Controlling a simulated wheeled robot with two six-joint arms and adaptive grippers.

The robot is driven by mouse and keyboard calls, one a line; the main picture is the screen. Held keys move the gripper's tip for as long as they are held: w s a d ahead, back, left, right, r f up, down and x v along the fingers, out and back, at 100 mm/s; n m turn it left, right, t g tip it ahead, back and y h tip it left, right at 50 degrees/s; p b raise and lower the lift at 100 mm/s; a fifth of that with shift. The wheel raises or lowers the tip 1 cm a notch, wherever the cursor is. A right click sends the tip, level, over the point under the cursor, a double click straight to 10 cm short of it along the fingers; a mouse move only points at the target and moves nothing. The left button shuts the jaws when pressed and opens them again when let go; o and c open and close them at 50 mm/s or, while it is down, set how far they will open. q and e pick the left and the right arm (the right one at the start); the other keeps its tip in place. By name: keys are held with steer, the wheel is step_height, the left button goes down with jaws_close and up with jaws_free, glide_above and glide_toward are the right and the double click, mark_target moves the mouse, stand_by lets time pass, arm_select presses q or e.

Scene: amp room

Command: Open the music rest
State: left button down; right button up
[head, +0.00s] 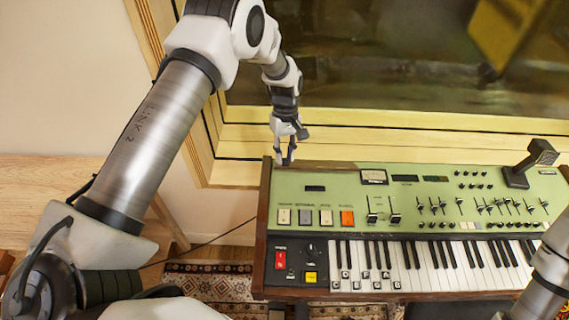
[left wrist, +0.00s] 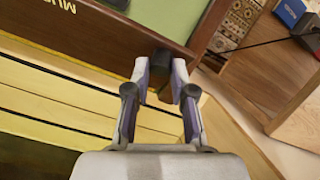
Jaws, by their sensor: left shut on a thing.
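A keyboard instrument with a green control panel (head: 335,183) and wooden sides stands below the window. My left gripper (head: 285,160) is at its back left corner. In the left wrist view the left gripper (left wrist: 162,80) is shut on a small dark block (left wrist: 161,60) at the end of the brown back edge (left wrist: 110,35). The block is partly hidden between the fingers. I cannot tell whether it is part of the music rest; no raised rest shows clearly. My right gripper is out of view; only part of my right arm shows at the right edge.
A black upright piece (head: 527,165) with a tilted head stands on the panel's right end. The window ledge (head: 400,140) runs close behind the keyboard. A wooden surface (head: 60,195) lies at left. A patterned rug (head: 210,278) is on the floor.

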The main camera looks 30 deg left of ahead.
arm_select(q)
steer(key=shift+w+a+r+b, duration=0.2)
steer(key=shift+w+a+b, duration=0.15)
steer(key=shift+w, duration=0.3)
steer(key=shift+w+a+r+b, duration=0.2)
steer(key=shift+w+a, duration=0.15)
steer(key=shift+w, duration=0.3)
steer(key=shift+w+a+f, duration=0.15)
steer(key=shift+w+a, duration=0.2)
steer(key=shift+w, duration=0.2)
steer(key=c, duration=1.7)
jaws_free()
steer(key=shift+w, duration=0.15)
steer(key=o, duration=0.7)
steer(key=shift+w+d+f, duration=0.15)
steer(key=shift+w+d, duration=0.15)
steer(key=shift+d, duration=0.15)
steer(key=shift+s, duration=0.2)
steer(key=shift+s+a+r, duration=0.1)
steer(key=shift+a+r, duration=0.2)
steer(key=shift+r, duration=0.05)
steer(key=v, duration=1.1)
steer(key=shift+w+r, duration=0.2)
steer(key=shift+r, duration=0.1)
